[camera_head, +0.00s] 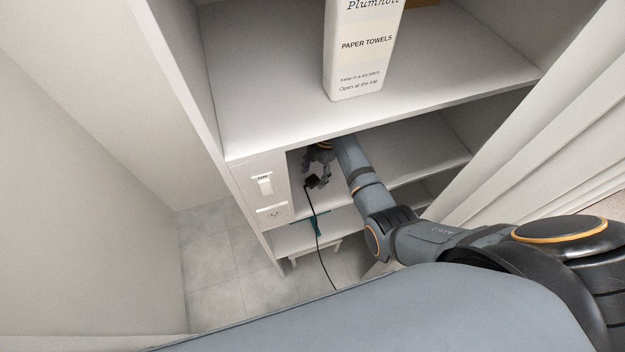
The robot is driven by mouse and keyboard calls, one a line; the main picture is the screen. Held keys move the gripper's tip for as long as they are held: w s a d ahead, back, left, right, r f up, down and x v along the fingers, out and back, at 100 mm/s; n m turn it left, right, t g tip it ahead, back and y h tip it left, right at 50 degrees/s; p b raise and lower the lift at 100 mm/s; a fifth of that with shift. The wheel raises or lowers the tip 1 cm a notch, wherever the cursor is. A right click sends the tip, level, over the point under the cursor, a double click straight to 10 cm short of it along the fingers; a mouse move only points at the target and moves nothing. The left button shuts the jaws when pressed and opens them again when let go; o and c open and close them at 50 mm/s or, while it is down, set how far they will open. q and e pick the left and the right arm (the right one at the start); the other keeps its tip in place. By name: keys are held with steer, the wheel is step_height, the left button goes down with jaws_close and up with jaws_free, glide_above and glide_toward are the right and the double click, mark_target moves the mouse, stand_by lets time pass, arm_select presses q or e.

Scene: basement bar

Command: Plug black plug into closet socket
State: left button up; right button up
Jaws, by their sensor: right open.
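The black plug (312,182) is small and dark, in the opening below the closet's upper shelf. Its thin black cord hangs down toward the floor. My right gripper (319,178) is open with its fingers at the plug; I cannot tell whether they touch it. The plug's prongs are too small to make out. The closet socket (273,213) is a white outlet on the narrow front panel, left of and below the plug, with nothing in it. My left gripper is not in view.
A white switch (264,184) sits just above the socket. A paper towels package (362,50) stands on the upper shelf (270,90). A teal item (318,224) is lower down, near the cord. Tiled floor (225,265) is open at lower left.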

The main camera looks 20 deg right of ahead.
steer(key=shift+x, duration=0.75)
steer(key=shift+c, duration=0.2)
steer(key=c, duration=1.2)
steer(key=shift+o, duration=0.2)
